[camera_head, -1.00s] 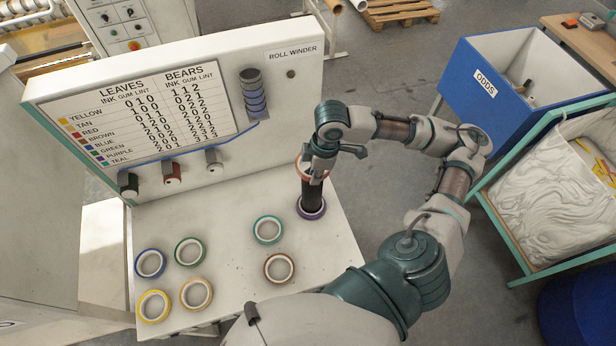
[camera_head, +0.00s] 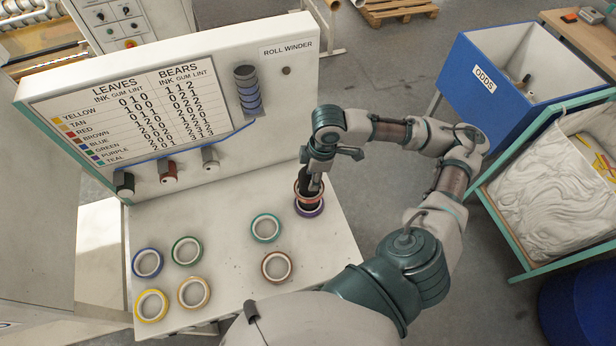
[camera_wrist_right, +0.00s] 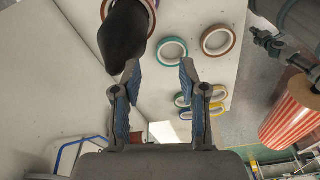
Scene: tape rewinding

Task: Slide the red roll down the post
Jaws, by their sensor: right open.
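The black post (camera_head: 305,175) stands on the white table, its upper part partly hidden by my right gripper. The red roll (camera_head: 301,197) is around the post, low down, just above the purple roll (camera_head: 310,210) at the base; I cannot tell whether the two touch. My right gripper (camera_head: 316,183) is beside the post and over the roll. In the right wrist view its two fingers (camera_wrist_right: 160,75) are apart with nothing between them. The post (camera_wrist_right: 123,35) lies just beyond the left finger there, with a roll (camera_wrist_right: 152,8) around it. My left gripper is out of view.
Loose rolls lie on the table: teal (camera_head: 265,228), brown (camera_head: 277,267), green (camera_head: 187,250), blue (camera_head: 148,263), tan (camera_head: 194,292) and yellow (camera_head: 152,305). The roll winder panel (camera_head: 290,72) rises behind. A blue ODDS bin (camera_head: 470,90) stands right.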

